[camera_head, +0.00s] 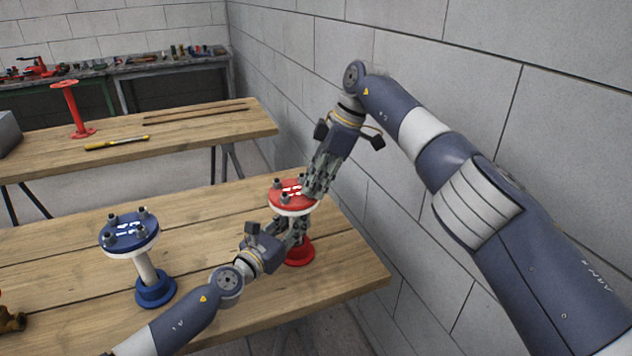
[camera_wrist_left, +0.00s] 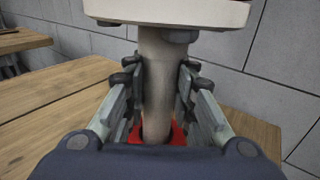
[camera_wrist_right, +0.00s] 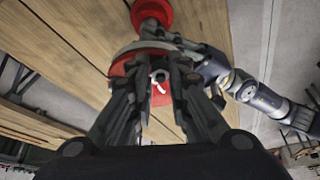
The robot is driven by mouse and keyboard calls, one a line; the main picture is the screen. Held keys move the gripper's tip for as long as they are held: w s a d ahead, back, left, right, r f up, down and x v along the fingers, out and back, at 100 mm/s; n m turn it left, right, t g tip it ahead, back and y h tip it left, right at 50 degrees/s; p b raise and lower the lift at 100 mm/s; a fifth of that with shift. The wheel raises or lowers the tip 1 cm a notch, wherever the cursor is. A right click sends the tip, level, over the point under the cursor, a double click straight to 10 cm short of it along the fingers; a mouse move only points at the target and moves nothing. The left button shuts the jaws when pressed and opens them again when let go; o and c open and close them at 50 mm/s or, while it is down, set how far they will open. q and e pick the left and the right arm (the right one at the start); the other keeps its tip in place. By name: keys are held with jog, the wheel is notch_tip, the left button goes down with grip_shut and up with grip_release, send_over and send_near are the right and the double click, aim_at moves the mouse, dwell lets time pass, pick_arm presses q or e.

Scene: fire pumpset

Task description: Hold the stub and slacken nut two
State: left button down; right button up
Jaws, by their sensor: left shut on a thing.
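The red-flanged stub stands upright on the near bench, with a red top flange (camera_head: 290,190), a pale pipe (camera_wrist_left: 158,85) and a red foot (camera_head: 298,252). Several grey nuts (camera_head: 286,197) and white marks sit on the flange top. My left gripper (camera_head: 298,228) is shut on the pipe below the flange; its fingers flank the pipe in the left wrist view (camera_wrist_left: 160,80). My right gripper (camera_head: 312,192) reaches down to the flange's right side. In the right wrist view (camera_wrist_right: 161,68) its fingers straddle a small pale ring-like part (camera_wrist_right: 160,77); contact is unclear. The fingers hide part of the flange.
A blue-flanged stub (camera_head: 130,232) stands to the left on the near bench (camera_head: 60,270). A brass fitting (camera_head: 10,320) lies at the left edge. A back bench (camera_head: 190,125) holds a red stand (camera_head: 72,108) and a yellow tool (camera_head: 117,143). A block wall (camera_head: 420,220) is close on the right.

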jog(key=shift+o, duration=1.3)
jog(key=shift+d+r, duration=0.15)
jog(key=shift+r, duration=0.2)
jog(key=s+d+r, duration=0.1)
jog(key=d+r, duration=0.3)
jog(key=d, duration=0.9)
jog(key=shift+d, duration=0.35)
jog(key=shift+a, duration=0.1)
